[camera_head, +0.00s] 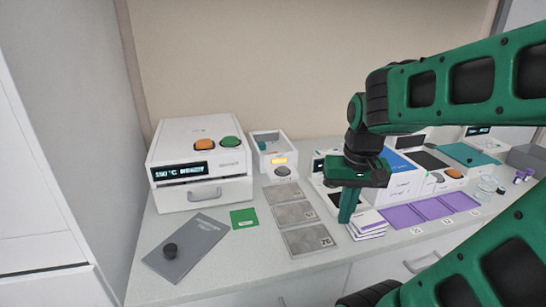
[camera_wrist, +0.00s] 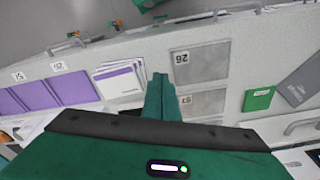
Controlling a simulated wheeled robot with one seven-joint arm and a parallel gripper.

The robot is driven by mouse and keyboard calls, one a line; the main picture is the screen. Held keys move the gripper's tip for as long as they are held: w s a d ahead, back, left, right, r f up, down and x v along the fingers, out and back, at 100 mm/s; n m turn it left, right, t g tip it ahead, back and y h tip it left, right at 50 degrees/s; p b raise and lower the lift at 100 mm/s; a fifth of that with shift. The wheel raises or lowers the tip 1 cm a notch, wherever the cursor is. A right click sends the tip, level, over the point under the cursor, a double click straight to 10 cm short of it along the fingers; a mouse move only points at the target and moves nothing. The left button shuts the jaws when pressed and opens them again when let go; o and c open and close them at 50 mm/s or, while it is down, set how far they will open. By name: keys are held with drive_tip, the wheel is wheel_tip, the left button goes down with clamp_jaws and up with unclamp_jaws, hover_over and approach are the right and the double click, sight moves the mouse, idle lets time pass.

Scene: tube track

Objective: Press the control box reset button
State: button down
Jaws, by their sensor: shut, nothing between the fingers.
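My gripper (camera_head: 348,218) points down over the counter, between the grey plates and the purple mats. Its green fingers are shut and empty; they show in the wrist view (camera_wrist: 160,78) as well. No readable label marks a control box. A larger white unit (camera_head: 178,155) has a blue-lit display, an orange button (camera_head: 204,144) and a green button (camera_head: 230,142) on top. Another orange button (camera_head: 454,173) sits on a device at the right. My gripper touches none of them.
Grey numbered plates (camera_head: 308,240) lie left of my gripper. White booklets (camera_head: 368,223) and purple mats (camera_head: 402,217) lie to its right. White devices stand behind my gripper, partly hidden by my arm.

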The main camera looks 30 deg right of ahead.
drive_tip(key=w+d+r+m+t, duration=0.1)
drive_tip(key=w+d+r+t, duration=0.1)
drive_tip(key=w, duration=1.1)
drive_tip(key=w+d+r+m+t, duration=0.1)
drive_tip(key=w+d+r+t, duration=0.1)
drive_tip(key=w, duration=1.1)
drive_tip(key=w+d+r+m+t+h, duration=0.1)
drive_tip(key=w+r+m+t, duration=0.1)
drive_tip(key=w, duration=1.1)
wheel_tip(320, 180, up, 2)
drive_tip(key=shift+w+d+r+t, duration=0.2)
drive_tip(key=shift+w+d+t, duration=0.2)
drive_tip(key=shift+t, duration=0.5)
drive_tip(key=shift+s+f, duration=0.1)
drive_tip(key=shift+f, duration=4.3)
drive_tip(key=shift+f, duration=0.1)
drive_tip(key=shift+f, duration=0.3)
